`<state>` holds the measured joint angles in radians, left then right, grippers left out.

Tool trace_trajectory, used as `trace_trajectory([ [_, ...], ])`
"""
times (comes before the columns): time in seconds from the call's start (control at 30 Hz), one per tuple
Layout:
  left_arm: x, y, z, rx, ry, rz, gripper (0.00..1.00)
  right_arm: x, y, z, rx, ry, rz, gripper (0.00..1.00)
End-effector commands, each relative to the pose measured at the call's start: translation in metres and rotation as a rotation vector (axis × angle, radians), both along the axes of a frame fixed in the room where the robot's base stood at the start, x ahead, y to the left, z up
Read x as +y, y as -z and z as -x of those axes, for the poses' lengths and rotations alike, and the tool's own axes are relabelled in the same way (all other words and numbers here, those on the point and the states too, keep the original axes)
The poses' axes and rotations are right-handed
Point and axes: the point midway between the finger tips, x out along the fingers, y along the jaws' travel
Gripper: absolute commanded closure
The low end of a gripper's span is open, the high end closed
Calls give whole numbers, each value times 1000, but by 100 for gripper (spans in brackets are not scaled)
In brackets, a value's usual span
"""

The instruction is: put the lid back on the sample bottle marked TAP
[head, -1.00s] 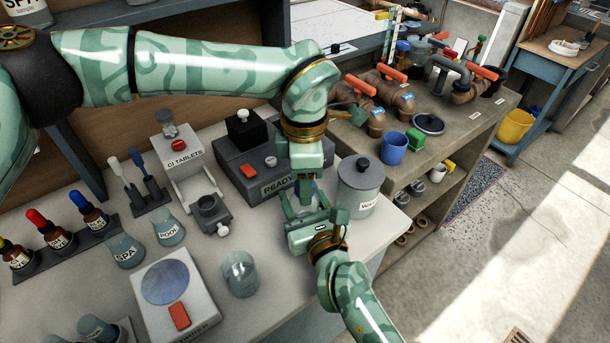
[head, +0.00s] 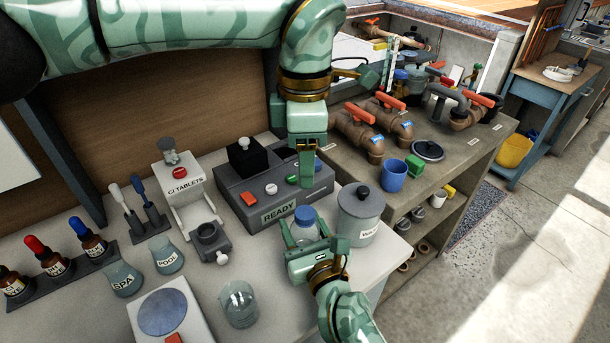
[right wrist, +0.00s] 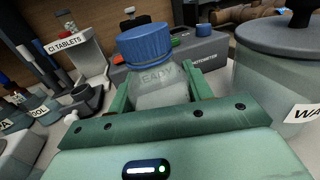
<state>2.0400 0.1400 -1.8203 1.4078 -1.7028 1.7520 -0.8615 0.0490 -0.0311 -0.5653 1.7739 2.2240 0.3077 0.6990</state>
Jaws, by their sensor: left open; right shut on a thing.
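A clear sample bottle (head: 304,236) stands upright near the bench's front edge, in front of the grey photometer. A blue lid (head: 305,215) sits on its top. In the right wrist view the lid (right wrist: 147,45) covers the mouth of the bottle (right wrist: 160,92); I cannot tell how tightly it is on. No TAP marking is readable. My right gripper (head: 311,242) is shut on the bottle's body, one finger on each side. My left gripper (head: 307,168) is open and empty, pointing down above and behind the lid, apart from it.
The photometer (head: 238,196) stands behind the bottle, and a lidded grey jar (head: 362,215) is close on its right. A glass beaker (head: 239,306), the SPA bottle (head: 124,280) and the POOL bottle (head: 168,258) stand to the left. The CI TABLETS dispenser (head: 182,180) is further back.

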Motion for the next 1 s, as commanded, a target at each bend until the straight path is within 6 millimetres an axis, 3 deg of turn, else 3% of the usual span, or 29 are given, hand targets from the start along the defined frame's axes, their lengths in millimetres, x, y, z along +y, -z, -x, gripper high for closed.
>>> trace_trajectory([
  [0.37,0,-8,0,0,0,0,42,0,0,0,0,0,0,100],
  [0.4,0,-8,0,0,0,0,42,0,0,0,0,0,0,44],
  [0.47,0,-8,0,0,0,0,42,0,0,0,0,0,0,28],
  [0.5,0,-8,0,0,0,0,42,0,0,0,0,0,0,24],
  [0.83,0,-8,0,-1,0,0,42,-1,0,4,0,0,0,24],
  [1.0,0,-11,0,-2,0,0,42,-10,0,26,2,0,2,24],
])
